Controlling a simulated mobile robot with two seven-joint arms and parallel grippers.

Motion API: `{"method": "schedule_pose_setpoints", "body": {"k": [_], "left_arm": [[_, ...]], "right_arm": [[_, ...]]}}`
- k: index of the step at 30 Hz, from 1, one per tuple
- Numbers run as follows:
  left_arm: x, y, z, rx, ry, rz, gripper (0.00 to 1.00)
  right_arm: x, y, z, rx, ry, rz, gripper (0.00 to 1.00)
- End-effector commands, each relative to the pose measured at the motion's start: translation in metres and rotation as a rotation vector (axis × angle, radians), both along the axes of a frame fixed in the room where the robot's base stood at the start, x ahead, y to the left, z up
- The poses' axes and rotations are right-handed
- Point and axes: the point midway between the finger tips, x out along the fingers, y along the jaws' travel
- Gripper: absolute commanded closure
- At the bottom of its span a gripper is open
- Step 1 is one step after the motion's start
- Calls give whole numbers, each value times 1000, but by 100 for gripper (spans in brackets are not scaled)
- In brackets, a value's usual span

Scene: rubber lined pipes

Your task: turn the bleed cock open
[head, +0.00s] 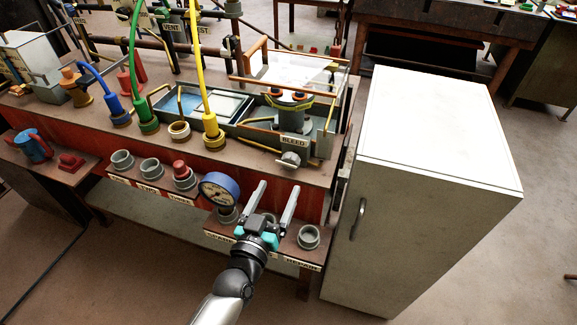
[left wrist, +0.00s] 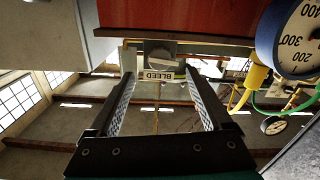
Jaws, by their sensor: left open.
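The bleed cock (head: 290,159) is a small grey knob on the front of the bench, just below the BLEED label (head: 294,140). In the left wrist view the cock (left wrist: 160,54) shows beyond the fingertips, roughly midway between them, with the BLEED label (left wrist: 158,76) beside it. My left gripper (head: 278,187) is open and empty, its two fingers pointing toward the cock. In the left wrist view the open fingers (left wrist: 159,78) stand apart with a gap to the cock. The exact handle angle is too small to tell. My right gripper is in neither view.
A blue-rimmed pressure gauge (head: 220,189) stands close left of my left gripper. A low shelf with grey cups (head: 308,237) lies beneath it. A white cabinet (head: 440,130) stands to the right. Yellow, green and blue hoses (head: 196,70) rise from the bench.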

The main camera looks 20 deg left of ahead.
Motion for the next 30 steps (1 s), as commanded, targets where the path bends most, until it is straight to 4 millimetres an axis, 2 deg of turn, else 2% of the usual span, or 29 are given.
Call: {"method": "schedule_pose_setpoints", "body": {"k": [1,9,15,21,30], "left_arm": [[10,0,1,0,-4,1,17],[54,-2,0,2,-2,-1,17],[76,-3,-1,0,0,-1,17],[85,-3,0,2,1,-1,17],[86,-3,0,2,1,-1,19]], "right_arm": [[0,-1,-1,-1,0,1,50],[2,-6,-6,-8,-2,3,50],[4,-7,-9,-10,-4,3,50],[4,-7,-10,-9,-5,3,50],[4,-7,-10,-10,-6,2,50]]}}
